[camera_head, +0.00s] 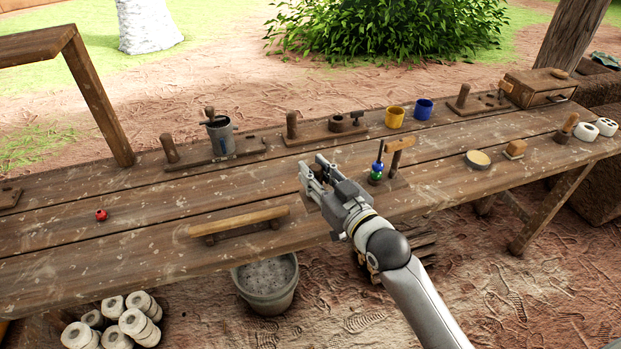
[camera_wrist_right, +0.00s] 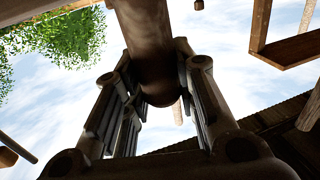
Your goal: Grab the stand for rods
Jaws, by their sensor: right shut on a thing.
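The stand I take for the rods is a low wooden base (camera_head: 397,182) near the table's front edge. A thin upright with blue and green beads (camera_head: 377,168) and a wooden T-shaped piece (camera_head: 396,155) stand on it. My right gripper (camera_head: 311,168) is over the left end of this base and hides much of it. In the right wrist view its fingers (camera_wrist_right: 160,105) are shut on a thick, brown, round-ended wooden post (camera_wrist_right: 148,45), which looks like part of this stand. My left gripper is not in view.
The long wooden table (camera_head: 150,215) holds similar pegged stands (camera_head: 325,128) along its back, a grey cup (camera_head: 221,137), yellow (camera_head: 396,117) and blue mugs (camera_head: 423,109). A bucket (camera_head: 266,282) stands below the front edge.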

